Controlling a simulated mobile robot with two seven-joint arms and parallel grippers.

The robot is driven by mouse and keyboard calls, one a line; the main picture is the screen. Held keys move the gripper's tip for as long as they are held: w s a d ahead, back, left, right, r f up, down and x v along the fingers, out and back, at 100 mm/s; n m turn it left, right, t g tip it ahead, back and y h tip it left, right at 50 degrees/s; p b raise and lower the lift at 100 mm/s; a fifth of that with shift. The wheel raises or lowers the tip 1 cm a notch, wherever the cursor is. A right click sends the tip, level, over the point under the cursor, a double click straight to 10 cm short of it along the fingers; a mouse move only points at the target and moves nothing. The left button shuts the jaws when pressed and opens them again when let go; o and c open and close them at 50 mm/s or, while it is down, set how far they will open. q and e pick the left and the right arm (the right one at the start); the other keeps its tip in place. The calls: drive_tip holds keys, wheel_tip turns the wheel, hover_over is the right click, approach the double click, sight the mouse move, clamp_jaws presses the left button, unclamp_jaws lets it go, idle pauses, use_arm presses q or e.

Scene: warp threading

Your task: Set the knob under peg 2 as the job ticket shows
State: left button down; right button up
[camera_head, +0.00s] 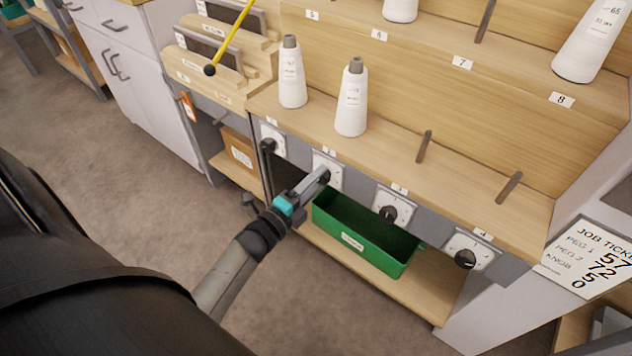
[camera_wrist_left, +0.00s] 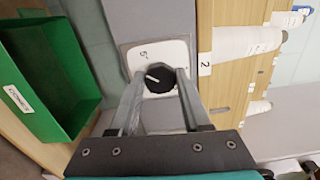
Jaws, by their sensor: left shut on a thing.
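The knob under peg 2 is black with a white pointer line and sits on a white dial plate (camera_wrist_left: 178,50). In the left wrist view the knob (camera_wrist_left: 158,76) lies between the fingers of my left gripper (camera_wrist_left: 157,88), shut on its sides. The pointer line runs toward the left; a 5 is legible on the plate. In the head view my left gripper (camera_head: 321,176) covers most of this knob. A white yarn cone (camera_head: 351,108) stands on peg 2. My right gripper is not in view.
Other knobs (camera_head: 388,214) line the shelf front, one (camera_head: 465,259) under peg 4. Another cone (camera_head: 291,75) stands at peg 1; pegs 3 (camera_head: 424,146) and 4 (camera_head: 509,187) are bare. A green bin (camera_head: 350,236) sits below. A yellow stick (camera_head: 232,37) rests at the upper left.

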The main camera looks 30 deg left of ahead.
use_arm(q)
drive_tip(key=shift+m+b, duration=0.6)
drive_tip(key=shift+m, duration=1.6)
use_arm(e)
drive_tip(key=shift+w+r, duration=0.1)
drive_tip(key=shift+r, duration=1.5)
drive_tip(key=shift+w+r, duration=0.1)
use_arm(q)
drive_tip(key=shift+c, duration=1.8)
unclamp_jaws()
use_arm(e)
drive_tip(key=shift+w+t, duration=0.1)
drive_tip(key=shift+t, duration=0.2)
use_arm(q)
drive_tip(key=shift+s, duration=0.1)
drive_tip(key=s+a+p, duration=0.1)
drive_tip(key=s+p, duration=0.2)
drive_tip(key=s, duration=1.2)
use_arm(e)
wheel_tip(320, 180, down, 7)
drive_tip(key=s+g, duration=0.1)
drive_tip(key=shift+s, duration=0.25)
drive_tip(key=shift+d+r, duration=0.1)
